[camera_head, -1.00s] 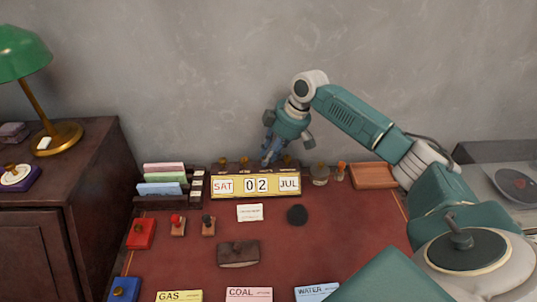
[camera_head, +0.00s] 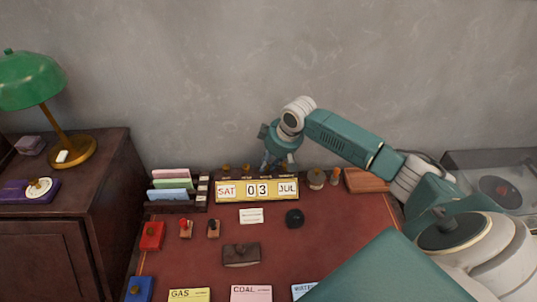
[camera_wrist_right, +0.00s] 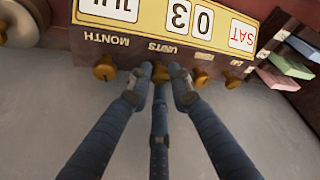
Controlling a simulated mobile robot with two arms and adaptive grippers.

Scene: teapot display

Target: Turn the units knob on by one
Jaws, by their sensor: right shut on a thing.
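The perpetual calendar (camera_head: 257,199) stands at the back of the desk and reads SAT 03 JUL in the head view. It shows upside down in the right wrist view (camera_wrist_right: 130,35), with brass knobs along its top. The units knob (camera_wrist_right: 147,68) is under the label UNITS and partly hidden by my fingers. My right gripper (camera_wrist_right: 160,80) has its three fingers closed around this knob; in the head view the gripper (camera_head: 273,163) is above the calendar's back edge. The month knob (camera_wrist_right: 105,68) is apart, beside the fingers. My left gripper is not in view.
A card rack (camera_head: 172,193) stands close left of the calendar. A brass-topped jar (camera_head: 317,179) and a wooden tray (camera_head: 366,181) are to its right. The grey wall is close behind. Stamps, a dark round pad (camera_head: 294,218) and bill cards lie in front.

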